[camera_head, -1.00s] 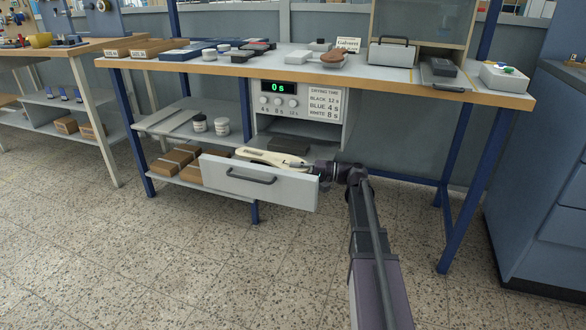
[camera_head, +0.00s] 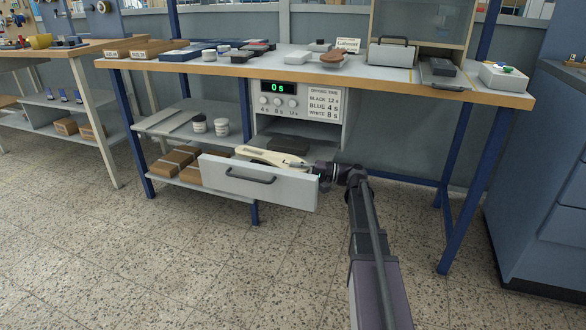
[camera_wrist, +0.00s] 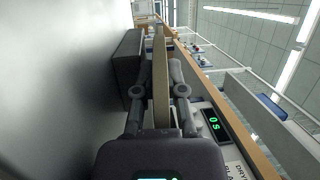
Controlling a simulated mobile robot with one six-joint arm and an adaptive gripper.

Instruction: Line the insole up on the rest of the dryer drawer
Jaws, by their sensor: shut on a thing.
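The insole (camera_head: 268,156) is cream with dark markings and lies along the open dryer drawer (camera_head: 230,177), just above or on its rest; contact cannot be told. In the wrist view the insole (camera_wrist: 161,75) shows edge-on between the two fingers. My gripper (camera_head: 312,168) comes in from the right end of the drawer and is shut on the insole's near end; in the wrist view its fingers (camera_wrist: 160,92) press both faces. A dark block (camera_head: 288,145) sits behind the insole and also shows beside it in the wrist view (camera_wrist: 126,65). The drawer's floor is hidden by its front.
The dryer panel (camera_head: 300,100) above the drawer reads 0 s. The wooden table edge (camera_head: 330,83) overhangs it. A shelf with two jars (camera_head: 210,126) and brown boxes (camera_head: 178,163) stand left. The floor in front is clear.

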